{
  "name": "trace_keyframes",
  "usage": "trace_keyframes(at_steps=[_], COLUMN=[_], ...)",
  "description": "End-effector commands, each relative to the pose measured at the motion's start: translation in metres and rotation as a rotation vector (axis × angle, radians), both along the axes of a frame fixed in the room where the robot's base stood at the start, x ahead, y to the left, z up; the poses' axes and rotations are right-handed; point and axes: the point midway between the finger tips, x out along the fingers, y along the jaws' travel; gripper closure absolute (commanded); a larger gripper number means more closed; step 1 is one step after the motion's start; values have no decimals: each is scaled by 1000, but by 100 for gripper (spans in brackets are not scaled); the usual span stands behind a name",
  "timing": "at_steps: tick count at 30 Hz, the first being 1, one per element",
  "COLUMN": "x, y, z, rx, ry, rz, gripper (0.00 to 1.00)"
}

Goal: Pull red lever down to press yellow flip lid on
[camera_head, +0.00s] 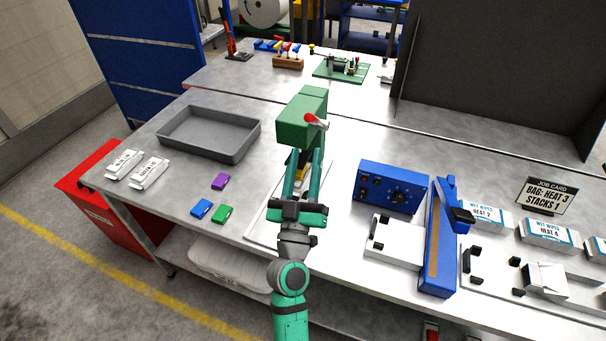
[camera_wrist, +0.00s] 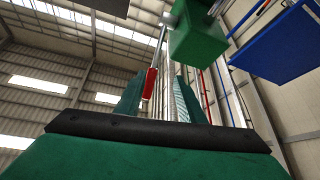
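The green press (camera_head: 300,112) stands on the bench, with its red lever (camera_head: 316,122) on the front right of its head. My gripper (camera_head: 306,155) is open, its two teal fingers apart and pointing away from me just below the lever in the head view. In the wrist view the red lever (camera_wrist: 150,84) shows in the gap between the fingertips, nearer the left finger; I cannot tell whether they touch. The green press head (camera_wrist: 198,32) is at the upper right there. A yellow piece (camera_head: 301,173), probably the flip lid, shows between the fingers, mostly hidden by them.
A grey tray (camera_head: 247,143) and two white packs (camera_head: 149,173) lie to the left. Purple (camera_head: 221,181), blue (camera_head: 202,208) and green (camera_head: 222,214) blocks lie nearer. A blue control box (camera_head: 393,187) and blue sealer (camera_head: 437,245) stand to the right.

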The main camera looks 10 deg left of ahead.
Motion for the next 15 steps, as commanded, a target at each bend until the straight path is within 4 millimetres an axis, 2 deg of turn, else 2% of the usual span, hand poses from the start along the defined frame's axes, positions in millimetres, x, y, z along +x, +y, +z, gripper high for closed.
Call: trace_keyframes(at_steps=[6, 15], x=[-21, -31], y=[0, 1], z=[-12, -16], rx=[-1, 2], ry=[2, -1], rz=[-1, 0], gripper=[65, 65])
